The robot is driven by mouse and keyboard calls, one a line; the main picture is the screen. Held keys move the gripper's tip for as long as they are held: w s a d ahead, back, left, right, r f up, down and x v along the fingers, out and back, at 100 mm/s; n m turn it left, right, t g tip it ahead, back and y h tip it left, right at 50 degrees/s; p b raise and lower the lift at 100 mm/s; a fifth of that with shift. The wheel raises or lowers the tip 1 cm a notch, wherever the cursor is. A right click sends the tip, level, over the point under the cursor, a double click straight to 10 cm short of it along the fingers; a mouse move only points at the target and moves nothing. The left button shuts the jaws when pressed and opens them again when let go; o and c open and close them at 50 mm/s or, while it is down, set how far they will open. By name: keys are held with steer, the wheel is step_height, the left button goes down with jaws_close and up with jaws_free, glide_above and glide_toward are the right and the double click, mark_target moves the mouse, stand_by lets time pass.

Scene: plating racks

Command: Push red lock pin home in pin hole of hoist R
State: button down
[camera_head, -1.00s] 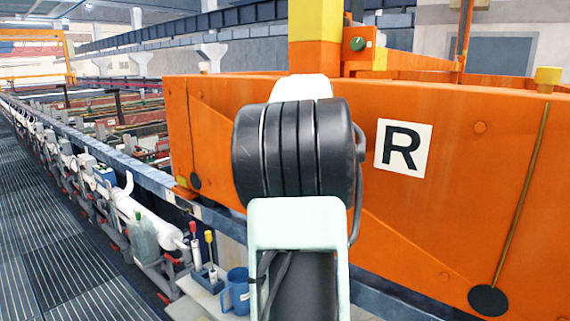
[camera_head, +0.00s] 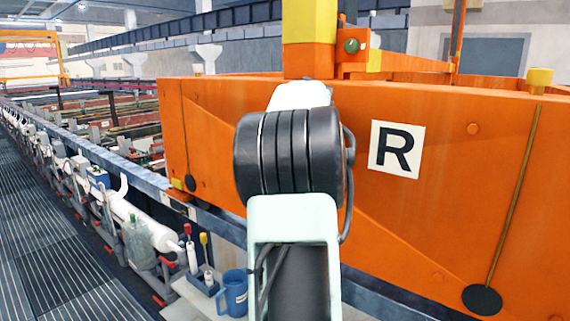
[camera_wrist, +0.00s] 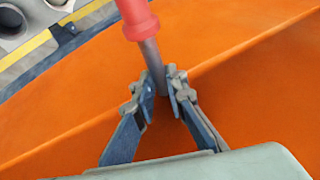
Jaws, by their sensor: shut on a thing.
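The red lock pin shows in the wrist view with its thick red head (camera_wrist: 132,17) at the top and its thin grey shaft (camera_wrist: 151,57) running down, tilted. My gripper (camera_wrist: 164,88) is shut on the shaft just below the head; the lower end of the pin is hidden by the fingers. Orange surface fills the wrist view behind them. In the head view, hoist R (camera_head: 455,185) is a large orange frame with a white "R" label (camera_head: 397,149). My gripper is hidden there behind my arm. I cannot make out the pin hole in either view.
An orange bracket with a green round part (camera_head: 351,46) joins the yellow and orange post (camera_head: 310,40). A shelf at the lower left holds a blue mug (camera_head: 234,293) and a small rack with red-topped and yellow-topped items (camera_head: 203,275). A dark grated walkway (camera_head: 60,260) runs along the left.

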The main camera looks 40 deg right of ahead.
steer(key=shift+d+r, duration=0.2)
steer(key=shift+d, duration=0.45)
steer(key=c, duration=1.9)
jaws_free()
steer(key=shift+f, duration=0.15)
steer(key=v, duration=1.2)
steer(key=shift+w+a, duration=0.1)
steer(key=shift+a, duration=0.1)
steer(key=shift+c, duration=0.4)
